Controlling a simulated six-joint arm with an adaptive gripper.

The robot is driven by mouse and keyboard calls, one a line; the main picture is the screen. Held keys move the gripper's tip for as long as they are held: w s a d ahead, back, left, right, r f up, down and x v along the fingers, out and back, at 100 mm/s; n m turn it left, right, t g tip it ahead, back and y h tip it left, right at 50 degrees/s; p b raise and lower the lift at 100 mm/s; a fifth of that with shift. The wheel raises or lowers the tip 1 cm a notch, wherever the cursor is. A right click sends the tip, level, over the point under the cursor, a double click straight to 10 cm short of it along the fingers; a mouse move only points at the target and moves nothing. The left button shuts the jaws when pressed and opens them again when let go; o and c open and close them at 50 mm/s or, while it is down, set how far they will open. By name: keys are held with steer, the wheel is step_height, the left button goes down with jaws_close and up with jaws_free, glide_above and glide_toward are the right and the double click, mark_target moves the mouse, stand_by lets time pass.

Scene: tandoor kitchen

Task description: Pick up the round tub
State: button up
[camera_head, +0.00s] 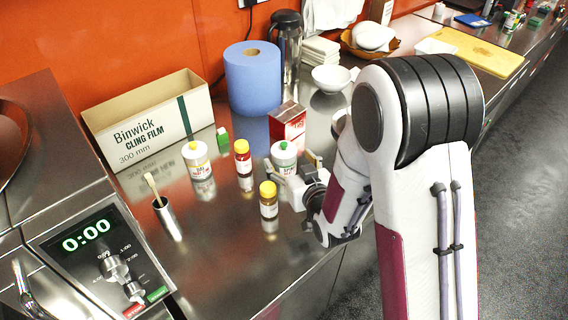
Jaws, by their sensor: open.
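The best match for the round tub is a white, round container with a green lid (284,153), standing upright on the steel counter near the middle of the camera_head view. My gripper (294,170) is low over the counter right at this container, with its light-coloured fingers apart. One finger shows in front of the container's lower part and the other just to its right. The container's lower part is partly hidden by the gripper. I cannot tell whether the fingers touch it.
A brown jar with a yellow lid (268,205) stands close in front. A red box (288,127) and blue roll (253,85) are behind. A steel cup (168,220) stands at front left.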

steer(key=shift+f, duration=0.1)
steer(key=shift+f, duration=0.2)
steer(key=shift+w+f, duration=0.1)
steer(key=shift+f, duration=0.05)
steer(key=shift+x, duration=2.4)
steer(key=c, duration=1.4)
